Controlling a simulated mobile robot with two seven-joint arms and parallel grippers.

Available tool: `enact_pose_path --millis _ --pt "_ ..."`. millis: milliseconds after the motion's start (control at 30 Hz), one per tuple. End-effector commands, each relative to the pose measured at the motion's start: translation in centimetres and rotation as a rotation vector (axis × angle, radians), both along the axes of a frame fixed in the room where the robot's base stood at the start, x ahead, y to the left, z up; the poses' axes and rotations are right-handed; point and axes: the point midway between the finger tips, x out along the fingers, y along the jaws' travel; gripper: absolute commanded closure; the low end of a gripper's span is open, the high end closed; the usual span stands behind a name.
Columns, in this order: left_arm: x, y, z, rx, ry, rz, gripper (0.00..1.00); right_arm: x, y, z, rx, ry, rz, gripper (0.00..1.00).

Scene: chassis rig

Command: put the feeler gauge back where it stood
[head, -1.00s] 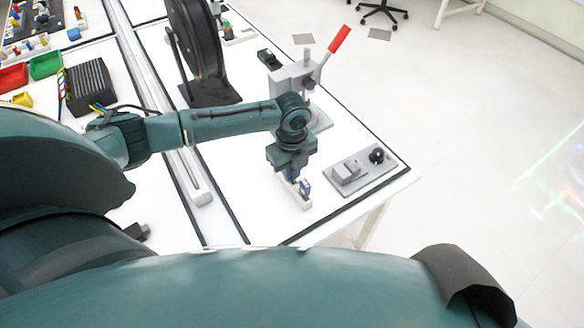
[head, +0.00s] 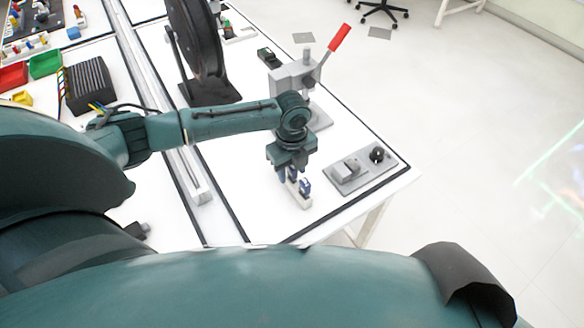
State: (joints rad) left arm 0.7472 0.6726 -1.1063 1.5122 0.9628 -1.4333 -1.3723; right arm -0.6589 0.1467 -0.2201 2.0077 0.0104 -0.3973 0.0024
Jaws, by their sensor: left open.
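My left gripper (head: 288,176) points down over the white table, just above and at the far end of a small white holder (head: 303,201). It is open. A small blue piece (head: 305,187) stands upright in the holder, just right of the gripper. Another dark blue bit (head: 293,172) shows right at the fingers; the view is too small to tell whether it is part of the gripper or a separate thing. I cannot tell for sure which blue piece is the feeler gauge. My right gripper is out of view.
A grey fixture plate with a black knob (head: 377,154) lies right of the holder. A grey press with a red lever (head: 339,38) stands behind the gripper. A large black reel (head: 197,40) and a finned black box (head: 90,86) are further left. The table's front edge is close to the holder.

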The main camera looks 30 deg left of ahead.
Motion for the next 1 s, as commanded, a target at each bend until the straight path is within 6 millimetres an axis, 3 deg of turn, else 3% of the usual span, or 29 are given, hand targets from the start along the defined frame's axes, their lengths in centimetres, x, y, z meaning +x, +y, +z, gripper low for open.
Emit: enact_pose_path --millis 167,600,800,1000 --pt "0.1 0.0 1.8 0.000 -0.004 -0.001 0.59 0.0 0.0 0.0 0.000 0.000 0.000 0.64" --pt "0.1 0.0 10.9 -0.001 -0.005 -0.001 0.59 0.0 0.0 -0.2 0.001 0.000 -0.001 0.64" --pt "0.1 0.0 12.9 0.000 -0.001 0.000 0.59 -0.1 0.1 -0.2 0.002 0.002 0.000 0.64" --pt "0.0 0.0 13.2 -0.001 0.000 0.001 0.59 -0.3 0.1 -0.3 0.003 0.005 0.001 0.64"
